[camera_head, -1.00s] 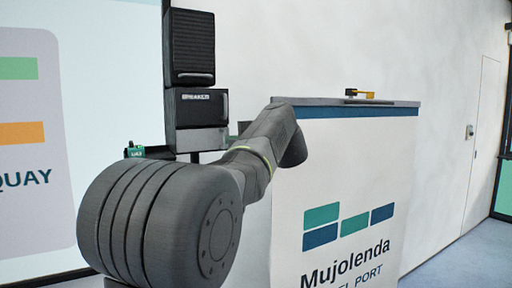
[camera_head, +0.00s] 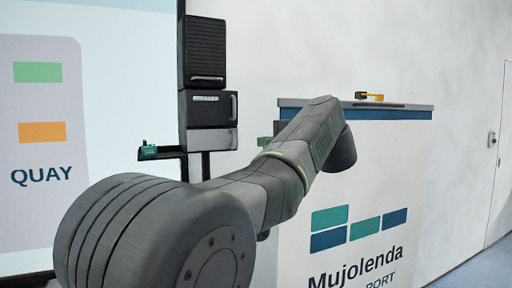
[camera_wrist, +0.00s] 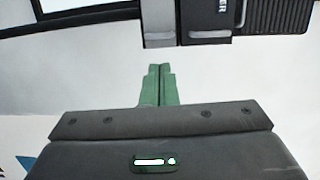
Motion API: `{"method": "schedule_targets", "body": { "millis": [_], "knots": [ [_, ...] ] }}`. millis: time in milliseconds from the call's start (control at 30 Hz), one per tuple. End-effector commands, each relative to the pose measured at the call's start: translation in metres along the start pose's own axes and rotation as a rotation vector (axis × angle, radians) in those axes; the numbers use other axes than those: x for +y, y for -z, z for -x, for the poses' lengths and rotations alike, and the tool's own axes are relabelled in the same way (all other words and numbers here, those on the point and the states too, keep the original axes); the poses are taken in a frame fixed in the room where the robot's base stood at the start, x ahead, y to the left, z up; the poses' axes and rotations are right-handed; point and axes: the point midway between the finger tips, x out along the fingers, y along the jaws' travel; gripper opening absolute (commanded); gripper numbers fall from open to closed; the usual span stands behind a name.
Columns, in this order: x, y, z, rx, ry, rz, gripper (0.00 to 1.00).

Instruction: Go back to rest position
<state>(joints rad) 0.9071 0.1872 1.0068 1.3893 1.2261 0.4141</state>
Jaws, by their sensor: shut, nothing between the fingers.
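My gripper (camera_wrist: 158,88) shows in the wrist view as two green fingers pressed together, shut and empty. They point away from the dark gripper body (camera_wrist: 160,135) toward a pale wall. In the head view my arm reaches from the lower left toward the counter (camera_head: 357,115), and its forearm bends down behind the upper link. A small green piece, likely part of my gripper, shows left of the arm (camera_head: 264,142); the rest is hidden.
A yellow and black object (camera_head: 370,97) lies on the counter top. A black rack unit (camera_head: 207,105) stands left of it, with a small green item (camera_head: 148,150) on a side shelf. A large QUAY screen (camera_head: 40,130) fills the left. A door is at far right.

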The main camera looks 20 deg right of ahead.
Motion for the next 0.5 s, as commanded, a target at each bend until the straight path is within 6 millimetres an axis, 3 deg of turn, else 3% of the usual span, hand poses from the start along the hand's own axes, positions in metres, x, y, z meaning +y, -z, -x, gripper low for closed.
{"method": "schedule_targets", "body": {
  "millis": [200, 500],
  "knots": [
    [0.001, 0.0, 0.024, 0.001, 0.0, 0.001, 0.0],
    [0.0, 0.0, 0.028, -0.001, -0.001, 0.0, 0.0]
  ]
}}
